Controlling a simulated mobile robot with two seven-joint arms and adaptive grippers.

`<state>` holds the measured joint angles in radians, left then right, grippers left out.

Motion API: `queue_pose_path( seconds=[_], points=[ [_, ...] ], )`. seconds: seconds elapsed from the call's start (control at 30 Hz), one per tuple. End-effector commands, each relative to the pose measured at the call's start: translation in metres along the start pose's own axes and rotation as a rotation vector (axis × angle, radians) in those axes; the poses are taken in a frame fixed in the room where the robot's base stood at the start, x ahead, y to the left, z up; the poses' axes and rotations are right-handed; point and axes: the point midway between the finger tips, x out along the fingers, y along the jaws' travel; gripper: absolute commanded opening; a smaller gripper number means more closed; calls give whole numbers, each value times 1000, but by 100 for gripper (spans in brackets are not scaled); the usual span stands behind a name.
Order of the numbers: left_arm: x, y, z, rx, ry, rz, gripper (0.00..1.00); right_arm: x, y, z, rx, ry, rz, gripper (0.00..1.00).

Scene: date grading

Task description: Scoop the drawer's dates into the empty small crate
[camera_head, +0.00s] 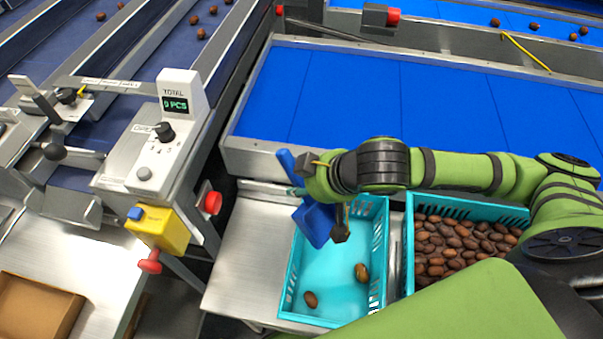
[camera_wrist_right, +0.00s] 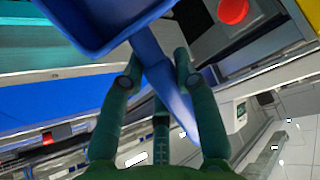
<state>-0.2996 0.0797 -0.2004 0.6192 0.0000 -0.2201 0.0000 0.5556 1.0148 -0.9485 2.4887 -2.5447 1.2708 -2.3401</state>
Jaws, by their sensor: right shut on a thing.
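My right gripper (camera_head: 318,180) is shut on the handle of a blue scoop (camera_head: 314,224), above the back of a small teal crate (camera_head: 330,272). In the right wrist view the gripper fingers (camera_wrist_right: 156,72) close around the blue handle, with the scoop (camera_wrist_right: 100,22) at the top. The small crate holds a date (camera_head: 311,299) near its front left and another date (camera_head: 361,272) by its right wall. I cannot make out a drawer. My left gripper is not in view.
A second teal crate (camera_head: 409,240), full of dates (camera_head: 455,245), stands to the right of the small one. Blue belts (camera_head: 430,95) lie behind. A bare metal surface (camera_head: 240,260) is left of the crate.

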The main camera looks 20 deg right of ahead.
Motion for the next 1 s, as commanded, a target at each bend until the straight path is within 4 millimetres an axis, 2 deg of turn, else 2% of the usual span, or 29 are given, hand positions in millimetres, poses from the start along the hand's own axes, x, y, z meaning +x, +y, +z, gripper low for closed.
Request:
queue_pose_path(
  seconds=[0.03, 0.37, 0.6, 1.0],
  points=[
    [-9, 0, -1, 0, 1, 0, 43, -4, 0, -1, 0, 2, 0, 0],
    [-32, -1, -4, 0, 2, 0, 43, -12, -2, 3, -13, 39, -5, 0],
    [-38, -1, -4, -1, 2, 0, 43, -20, -2, 6, -13, 120, -4, 0],
    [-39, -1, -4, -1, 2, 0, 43, -22, -2, 6, -14, 137, -6, 0]
  ],
)
